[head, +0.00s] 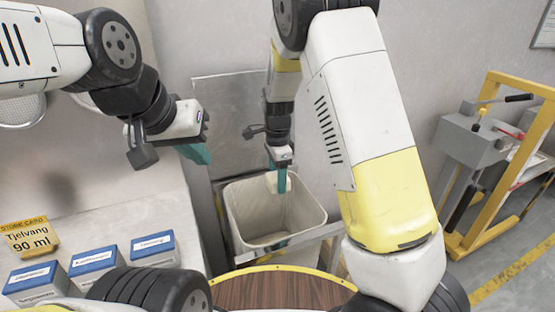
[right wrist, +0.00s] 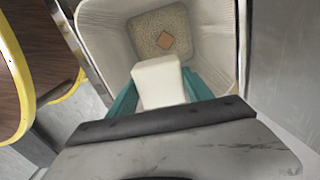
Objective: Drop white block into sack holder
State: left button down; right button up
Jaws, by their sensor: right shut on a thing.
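The white block (right wrist: 160,88) is gripped between the teal fingers of my right gripper (right wrist: 160,78) in the right wrist view. In the head view, my right gripper (head: 279,182) points down over the open top of the sack holder, with the white block (head: 271,181) partly hidden by a finger. The sack holder (head: 240,212) is a pale, square-mouthed open bin. Its inner wall (right wrist: 108,50) shows around the block. My left gripper (head: 196,152) is left of the holder, in the air, with teal fingers seen edge-on; their gap is hidden.
A round brown wooden surface (head: 275,291) with a yellow rim is in front. A yellow-framed cart (head: 484,150) stands at right.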

jog(key=shift+w+f, duration=0.1)
jog(key=shift+f, duration=2.9)
jog(key=o, duration=1.6)
notch_tip(320, 180, up, 7)
jog(key=shift+r, duration=0.45)
